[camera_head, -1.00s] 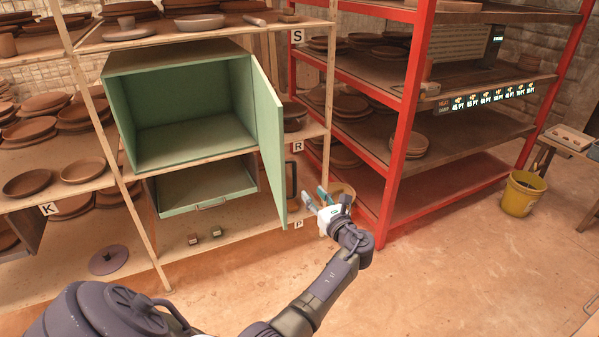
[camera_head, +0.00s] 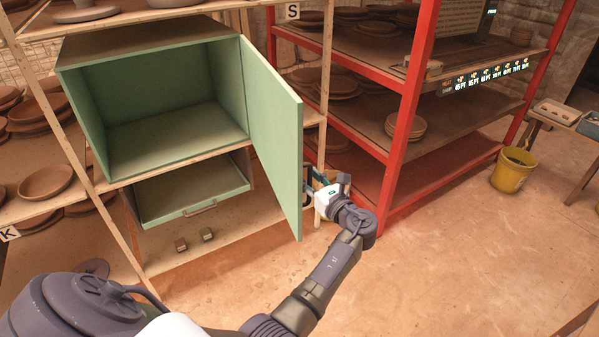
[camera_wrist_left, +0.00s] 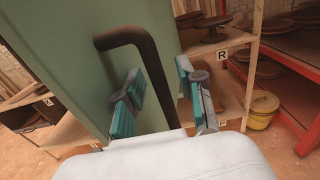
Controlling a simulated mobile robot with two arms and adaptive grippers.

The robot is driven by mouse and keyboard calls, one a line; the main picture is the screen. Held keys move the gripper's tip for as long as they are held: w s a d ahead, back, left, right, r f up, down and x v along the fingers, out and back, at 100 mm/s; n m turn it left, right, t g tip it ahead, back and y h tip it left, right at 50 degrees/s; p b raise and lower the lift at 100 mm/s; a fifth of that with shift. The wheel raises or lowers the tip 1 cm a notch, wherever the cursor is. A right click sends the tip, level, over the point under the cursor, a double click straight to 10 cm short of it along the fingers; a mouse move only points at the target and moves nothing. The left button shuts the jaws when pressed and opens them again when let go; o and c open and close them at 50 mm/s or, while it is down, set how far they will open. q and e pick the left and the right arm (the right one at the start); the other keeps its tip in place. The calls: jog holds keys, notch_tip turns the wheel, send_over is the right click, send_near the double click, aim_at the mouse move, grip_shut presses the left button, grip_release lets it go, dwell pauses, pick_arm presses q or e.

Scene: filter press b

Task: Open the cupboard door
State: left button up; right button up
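The green cupboard (camera_head: 165,130) stands on the wooden shelf with its front open and its inside empty. Its green door (camera_head: 275,140) stands swung out on the right side, inner face toward the head camera. In the left wrist view the door's outer face (camera_wrist_left: 75,55) carries a dark bent bar handle (camera_wrist_left: 150,65). My left gripper (camera_head: 314,188) is at the outer side of the door, its fingertips partly hidden by the door edge. In the wrist view its teal-padded fingers (camera_wrist_left: 160,98) are apart, with the handle bar running between them and gaps visible. My right gripper is not in view.
A green drawer (camera_head: 195,195) with a handle sits below the cupboard. A red rack (camera_head: 400,130) with pottery stands close to the right of my left gripper. A yellow bucket (camera_head: 511,172) is farther right. The floor at the front right is clear.

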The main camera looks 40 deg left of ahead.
pick_arm(q)
jog(key=shift+r, duration=0.1)
jog(key=shift+d, duration=0.2)
grip_shut()
